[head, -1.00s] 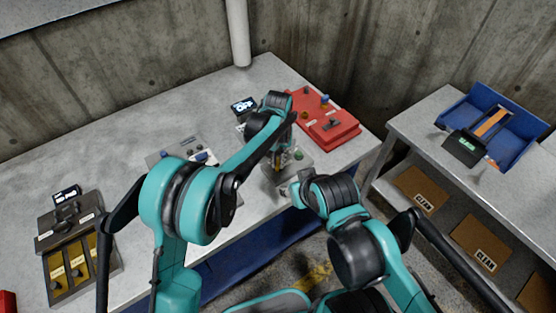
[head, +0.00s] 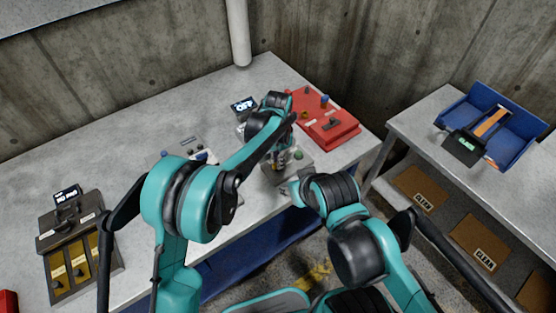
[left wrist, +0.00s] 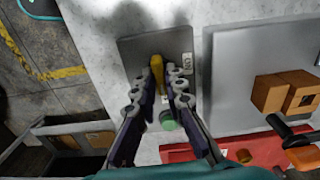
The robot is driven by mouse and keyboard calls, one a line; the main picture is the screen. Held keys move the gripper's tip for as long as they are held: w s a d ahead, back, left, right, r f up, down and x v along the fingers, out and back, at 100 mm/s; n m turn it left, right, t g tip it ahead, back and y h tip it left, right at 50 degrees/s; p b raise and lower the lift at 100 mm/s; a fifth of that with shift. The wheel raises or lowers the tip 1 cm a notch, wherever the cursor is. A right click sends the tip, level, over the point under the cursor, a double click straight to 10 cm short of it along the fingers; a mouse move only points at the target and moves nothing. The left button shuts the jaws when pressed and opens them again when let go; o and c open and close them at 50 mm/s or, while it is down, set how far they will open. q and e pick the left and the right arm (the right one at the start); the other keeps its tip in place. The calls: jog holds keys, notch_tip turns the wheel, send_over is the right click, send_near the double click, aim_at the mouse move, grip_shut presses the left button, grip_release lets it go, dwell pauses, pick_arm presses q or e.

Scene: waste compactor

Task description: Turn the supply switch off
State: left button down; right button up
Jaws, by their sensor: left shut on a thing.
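The supply switch looks like a yellow lever (left wrist: 156,68) on a grey plate (left wrist: 131,52); in the left wrist view a label beside it reads ON, turned sideways. A green button (left wrist: 167,121) sits on the same plate and also shows in the head view (head: 299,155). My left gripper (left wrist: 157,86) is shut on the yellow lever, with a finger on either side. In the head view my left gripper (head: 279,166) is over the plate near the table's front edge and mostly hides the lever. My right gripper does not show.
A red control panel (head: 338,133) lies just behind and right of the switch plate. A small display box (head: 243,105) stands behind my left wrist. A black unit with yellow panels (head: 72,262) is at the left. A blue tray (head: 522,140) is on the right table.

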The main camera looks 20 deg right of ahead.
pick_arm(q)
jog(key=shift+m, duration=0.4)
jog(key=c, duration=1.6)
grip_release()
notch_tip(320, 180, up, 12)
jog(key=shift+a, duration=0.1)
